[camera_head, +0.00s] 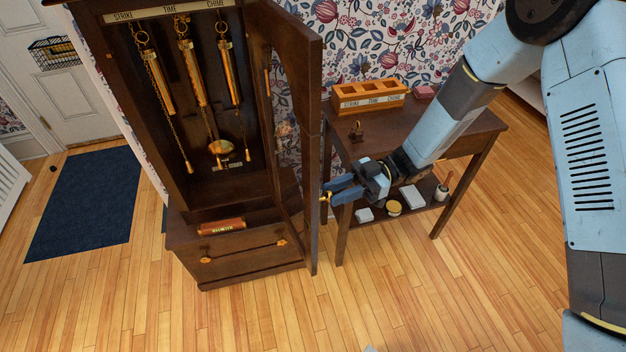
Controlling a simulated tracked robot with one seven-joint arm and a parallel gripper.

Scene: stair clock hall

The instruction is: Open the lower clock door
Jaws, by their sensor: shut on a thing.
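The tall dark wooden clock case (177,215) stands left of centre. Its lower clock door (313,150) is swung wide open on the right side, seen nearly edge-on. Inside the case hang brass weights (193,72) on chains under labels reading STRIKE, TIME and CHIME, with a brass pendulum bob (221,147) below. My gripper (328,195) is at the door's outer edge, shut on the small brass door knob (325,197). The blue fingers partly hide the knob.
A dark side table (462,129) stands right of the door, holding an orange rack (369,97) with labelled slots. Small items lie on its lower shelf. A brass-handled drawer (243,252) is in the case base. A dark blue mat (87,205) lies left. The front floor is clear.

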